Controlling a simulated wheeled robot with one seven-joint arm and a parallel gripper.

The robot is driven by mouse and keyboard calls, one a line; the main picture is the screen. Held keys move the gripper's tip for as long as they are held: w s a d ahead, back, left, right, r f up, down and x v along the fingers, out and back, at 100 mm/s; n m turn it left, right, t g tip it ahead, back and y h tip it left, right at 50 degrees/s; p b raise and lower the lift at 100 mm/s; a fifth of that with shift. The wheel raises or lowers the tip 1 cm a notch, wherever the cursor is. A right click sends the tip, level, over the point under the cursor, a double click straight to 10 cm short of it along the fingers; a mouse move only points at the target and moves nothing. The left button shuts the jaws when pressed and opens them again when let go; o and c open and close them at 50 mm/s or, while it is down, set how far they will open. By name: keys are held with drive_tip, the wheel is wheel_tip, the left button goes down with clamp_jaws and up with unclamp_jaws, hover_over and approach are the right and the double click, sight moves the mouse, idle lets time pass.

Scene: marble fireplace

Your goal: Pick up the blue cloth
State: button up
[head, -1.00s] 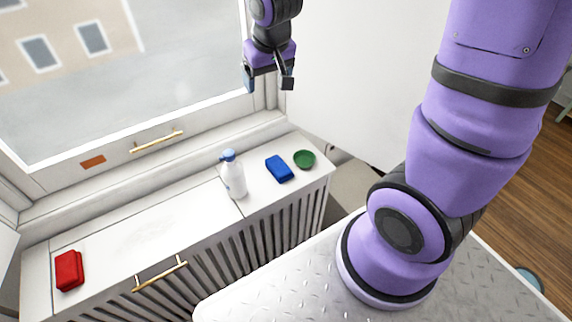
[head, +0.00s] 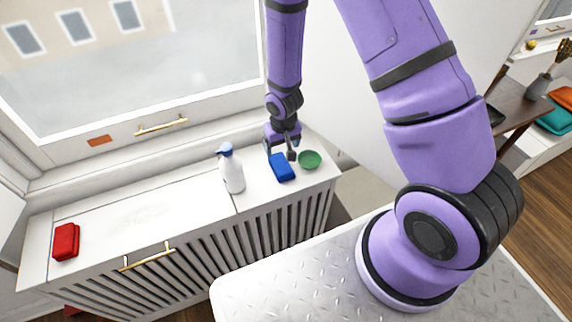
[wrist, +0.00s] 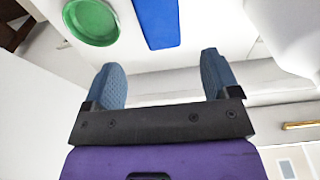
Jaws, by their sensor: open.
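The blue cloth (head: 282,170) is a small folded block on the white radiator cover, between a white bottle and a green bowl. In the wrist view the blue cloth (wrist: 157,20) shows ahead of the fingertips, cut off by the top edge. My gripper (head: 281,154) is at the cloth's back edge in the head view. Its two fingers are apart in the wrist view (wrist: 160,72), with nothing between them. I cannot tell whether a finger touches the cloth.
The green bowl (head: 310,159) sits close to the cloth's right. The white spray bottle (head: 231,170) with a blue top stands to its left. A red folded cloth (head: 66,241) lies at the far left. The cover between red cloth and bottle is clear. The window rises behind.

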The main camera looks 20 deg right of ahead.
sight(281, 163)
drive_tip(key=shift+w+d+f, duration=0.1)
drive_tip(key=shift+w+f, duration=0.15)
drive_tip(key=shift+f, duration=1.65)
drive_tip(key=shift+w+a+f, duration=0.1)
drive_tip(key=shift+w+f, duration=0.1)
drive_tip(key=shift+f, duration=1.65)
drive_tip(key=shift+w+d+f, duration=0.1)
drive_tip(key=shift+w+f, duration=0.15)
drive_tip(key=shift+f, duration=1.65)
drive_tip(key=shift+c, duration=0.2)
drive_tip(key=c, duration=0.7)
drive_tip(key=shift+r, duration=0.1)
drive_tip(key=shift+r, duration=0.4)
wheel_tip(281, 163, up, 3)
drive_tip(key=s+a, duration=0.1)
drive_tip(key=s, duration=0.4)
drive_tip(key=s+a, duration=0.2)
drive_tip(key=s, duration=0.3)
drive_tip(key=s+a+r, duration=0.1)
drive_tip(key=s+a, duration=0.1)
drive_tip(key=s, duration=0.3)
drive_tip(key=shift+s, duration=0.15)
